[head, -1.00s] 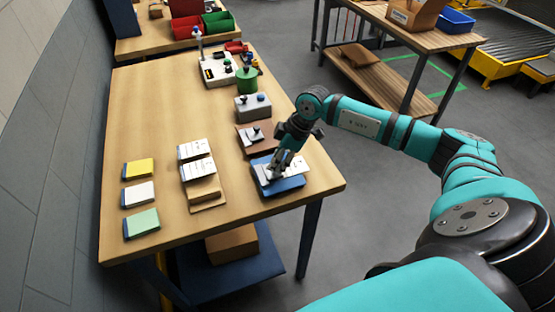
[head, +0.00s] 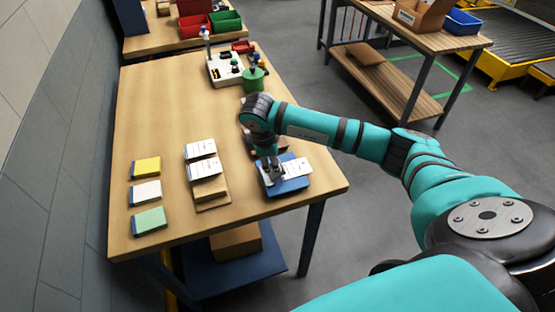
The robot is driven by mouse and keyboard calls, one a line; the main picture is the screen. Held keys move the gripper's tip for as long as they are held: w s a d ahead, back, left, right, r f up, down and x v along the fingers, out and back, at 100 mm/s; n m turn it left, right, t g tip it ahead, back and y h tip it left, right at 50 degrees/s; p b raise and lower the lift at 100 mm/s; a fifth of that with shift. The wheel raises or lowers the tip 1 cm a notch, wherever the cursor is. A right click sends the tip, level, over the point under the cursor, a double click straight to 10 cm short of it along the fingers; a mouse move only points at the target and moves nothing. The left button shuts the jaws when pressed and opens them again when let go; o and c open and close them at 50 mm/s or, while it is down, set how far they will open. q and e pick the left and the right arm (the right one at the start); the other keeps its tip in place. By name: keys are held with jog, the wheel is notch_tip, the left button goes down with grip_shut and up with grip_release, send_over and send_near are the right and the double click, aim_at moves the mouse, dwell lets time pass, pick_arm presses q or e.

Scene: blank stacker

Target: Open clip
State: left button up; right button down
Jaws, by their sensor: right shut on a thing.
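A blue clipboard (head: 291,187) lies near the right front edge of the wooden table, with a white printed sheet (head: 295,168) on it. My right gripper (head: 272,175) points down onto the left end of the board. Its fingers are shut at the clip, which they and the wrist mostly hide. I cannot see whether the clip's jaw is raised. My left gripper is not in view.
Yellow (head: 146,167), white (head: 146,192) and green (head: 150,220) pads lie at the left. A white device (head: 224,68) and green cylinder (head: 254,79) are farther back. The table's left middle is clear.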

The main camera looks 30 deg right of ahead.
jog(key=shift+w+a+h+b, duration=0.15)
jog(key=shift+a+h+b, duration=0.2)
jog(key=shift+a+h, duration=0.4)
jog(key=shift+w+a+g+h, duration=0.1)
jog(key=shift+a+g+h, duration=0.25)
jog(key=shift+h, duration=0.7)
jog(key=h+p, duration=0.1)
jog(key=a+h+p, duration=0.1)
jog(key=shift+w+r+n+g+h, duration=0.1)
jog(key=shift+w+n+g+h, duration=0.1)
jog(key=shift+n+g+h, duration=0.15)
jog(key=shift+a+h+p, duration=0.25)
jog(key=shift+h+p, duration=0.1)
jog(key=shift+h, duration=0.1)
jog(key=shift+w+a+f+h+p, duration=0.1)
jog(key=shift+a+f+h+p, duration=0.3)
jog(key=shift+h, duration=0.4)
jog(key=shift+a+f+n+g+h+b, duration=0.15)
jog(key=shift+a+f+g+h+b, duration=0.2)
jog(key=shift+h, duration=0.4)
jog(key=shift+a+f+n+g+h+b, duration=0.15)
jog(key=shift+f+h, duration=0.25)
jog(key=shift+h, duration=0.35)
jog(key=c, duration=1.1)
grip_release()
jog(key=shift+d, duration=0.1)
jog(key=shift+c, duration=0.2)
